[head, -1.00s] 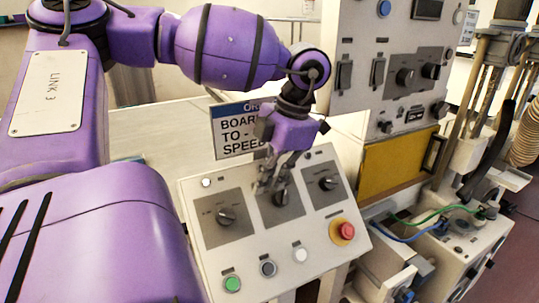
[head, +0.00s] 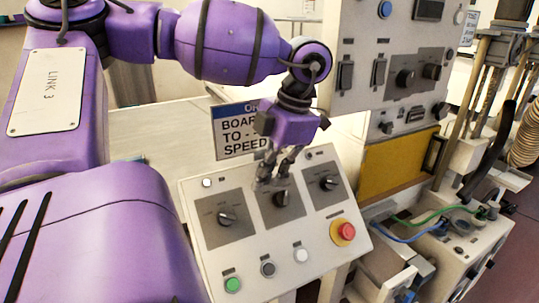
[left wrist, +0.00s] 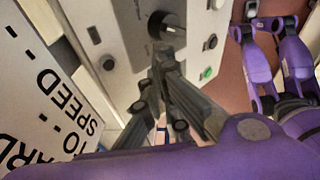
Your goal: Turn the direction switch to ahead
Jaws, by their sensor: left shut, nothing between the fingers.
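The sloped control panel (head: 247,258) carries three dark rotary knobs on grey plates: a left knob (head: 227,217), a middle knob (head: 281,198) and a right knob (head: 328,183). Their lettering is too small to read, so I cannot tell which is the direction switch. My left gripper (head: 271,181) is shut and empty, its fingertips just above and left of the middle knob. In the left wrist view, the fingers (left wrist: 163,55) point at a black knob (left wrist: 166,26) close beyond their tips. I cannot tell whether they touch it. My right gripper is not in view.
A sign (head: 238,130) stands behind the panel. A taller cabinet (head: 345,100) rises at the back right.

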